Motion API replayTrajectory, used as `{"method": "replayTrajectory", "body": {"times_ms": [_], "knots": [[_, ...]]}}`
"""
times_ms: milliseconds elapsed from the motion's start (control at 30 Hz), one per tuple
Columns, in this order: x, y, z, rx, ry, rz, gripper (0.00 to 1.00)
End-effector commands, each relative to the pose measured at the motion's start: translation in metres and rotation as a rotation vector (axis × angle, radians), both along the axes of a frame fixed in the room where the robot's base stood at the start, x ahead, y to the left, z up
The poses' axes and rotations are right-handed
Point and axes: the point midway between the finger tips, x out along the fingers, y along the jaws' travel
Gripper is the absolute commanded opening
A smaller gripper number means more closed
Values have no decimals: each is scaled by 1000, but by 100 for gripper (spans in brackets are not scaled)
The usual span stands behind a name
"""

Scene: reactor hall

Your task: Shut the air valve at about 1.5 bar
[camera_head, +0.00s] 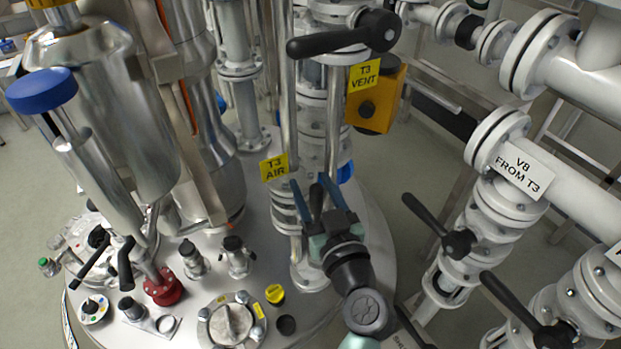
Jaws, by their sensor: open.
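The yellow "T3 AIR" label (274,167) hangs on a pipe at the centre of the camera_head view. My gripper (308,180) is just to its lower right, with its two blue fingers apart. A short black part, which looks like the air valve handle (316,199), stands upright between the fingers. I cannot tell whether either finger touches it. The valve body below it is partly hidden by my gripper. No pressure reading can be made out.
A black lever (335,42) with a yellow "T3 VENT" label (363,75) is above my gripper. An orange box (379,99) hangs beside it. Pipes with black levers, including the "V8 FROM T3" line (523,172), stand at right. A red fitting (164,289) is at lower left.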

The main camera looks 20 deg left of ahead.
Motion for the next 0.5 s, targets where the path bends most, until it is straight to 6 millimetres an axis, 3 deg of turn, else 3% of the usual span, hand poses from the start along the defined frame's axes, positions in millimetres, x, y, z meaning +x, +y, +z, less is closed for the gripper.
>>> {"method": "replayTrajectory", "body": {"times_ms": [200, 467, 500], "knots": [[11, 10, 0, -1, -1, 1, 58], [12, 10, 0, -1, -1, 0, 58], [12, 10, 0, -1, -1, 0, 51]]}}
